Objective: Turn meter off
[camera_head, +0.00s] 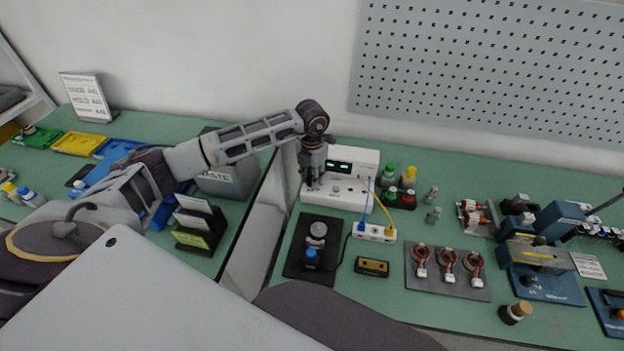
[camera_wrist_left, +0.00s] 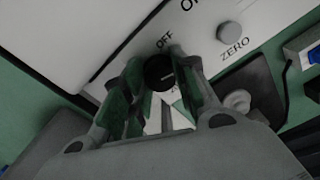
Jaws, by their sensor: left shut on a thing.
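The meter (camera_head: 352,165) is a white box with a lit green display, standing at the back of the green bench. My left gripper (camera_head: 312,184) is at the left part of its front. In the left wrist view my left gripper (camera_wrist_left: 160,85) has its two fingers around a black round knob (camera_wrist_left: 159,72), shut on it. The word OFF is printed just above the knob on the meter's white panel (camera_wrist_left: 130,30). A grey ZERO button (camera_wrist_left: 229,33) sits to the right of the knob. The knob is mostly hidden in the head view. My right gripper is not in view.
A white socket block (camera_head: 375,233) with blue and yellow plugs is in front of the meter. A dark mat (camera_head: 305,262) with a metal piece lies nearby. Green and yellow bottles (camera_head: 409,176) stand to the right.

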